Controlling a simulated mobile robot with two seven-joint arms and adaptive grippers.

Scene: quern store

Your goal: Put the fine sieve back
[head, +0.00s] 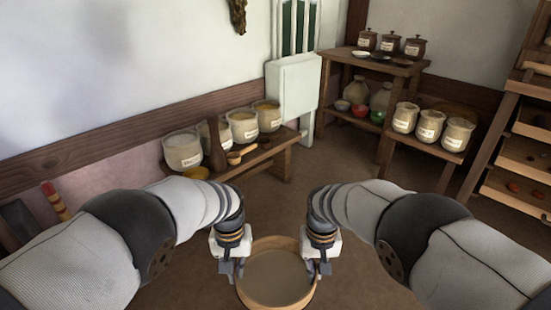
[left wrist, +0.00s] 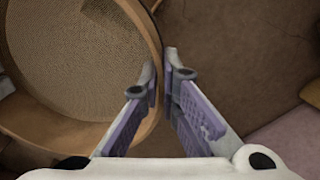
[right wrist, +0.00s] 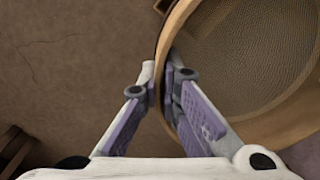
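The fine sieve (head: 274,278) is a round wooden hoop with a pale brown mesh, low in the middle of the head view. My left gripper (head: 236,268) is shut on its left rim and my right gripper (head: 317,267) on its right rim. In the left wrist view the sieve (left wrist: 75,60) fills the upper left, with its rim between the fingers. In the right wrist view the sieve (right wrist: 250,60) fills the upper right, its rim likewise pinched. It looks roughly level, over the brown floor.
A low wooden bench (head: 283,147) at the left wall holds several labelled jars (head: 184,150) and a wooden scoop (head: 241,155). A wooden shelf (head: 345,56) stands in the far corner beside another bench with jars (head: 429,127). A slanted rack (head: 519,157) stands right. Floor between is clear.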

